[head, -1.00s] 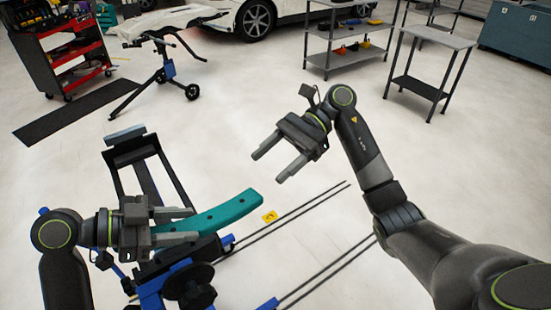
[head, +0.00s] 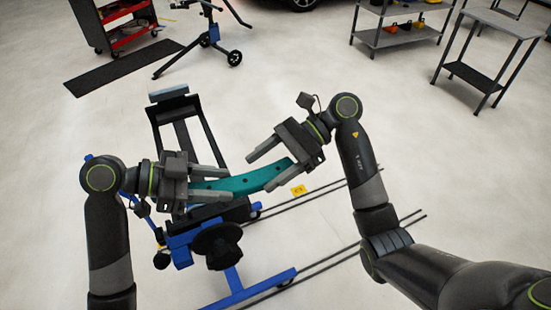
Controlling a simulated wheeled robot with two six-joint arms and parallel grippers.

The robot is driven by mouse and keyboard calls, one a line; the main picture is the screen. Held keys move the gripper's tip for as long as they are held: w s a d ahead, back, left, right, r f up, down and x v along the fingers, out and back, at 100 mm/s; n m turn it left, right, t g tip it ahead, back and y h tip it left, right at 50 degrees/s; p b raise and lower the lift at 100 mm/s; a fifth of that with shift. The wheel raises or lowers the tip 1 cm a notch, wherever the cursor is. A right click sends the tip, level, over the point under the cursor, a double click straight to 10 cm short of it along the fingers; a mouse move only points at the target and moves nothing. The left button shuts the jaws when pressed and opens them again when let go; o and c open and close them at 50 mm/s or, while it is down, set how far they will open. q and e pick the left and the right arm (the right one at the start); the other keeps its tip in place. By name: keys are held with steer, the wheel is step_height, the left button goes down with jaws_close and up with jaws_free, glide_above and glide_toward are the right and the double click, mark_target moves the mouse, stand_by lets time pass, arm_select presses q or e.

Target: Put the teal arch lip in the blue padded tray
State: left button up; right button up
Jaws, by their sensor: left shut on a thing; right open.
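The teal arch lip (head: 250,182) is a curved teal strip in the middle of the head view. My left gripper (head: 222,185) is shut on its left end and holds it above a blue and black wheeled stand. My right gripper (head: 263,171) is open, with its fingers around or very close to the strip's right end; I cannot tell whether they touch it. I cannot make out a blue padded tray for certain; the stand (head: 178,108) below has dark rails, blue parts and a grey-blue pad at its far end.
A red tool cart (head: 122,25) stands at the back left beside a dark mat (head: 124,67). A black and blue wheeled stand (head: 205,42) is at the back. Grey shelving (head: 395,35) and a grey table (head: 490,45) are at the back right. Dark rails lie on the pale floor.

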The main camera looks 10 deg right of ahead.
steer(key=c, duration=1.2)
arm_select(q)
steer(key=o, duration=1.2)
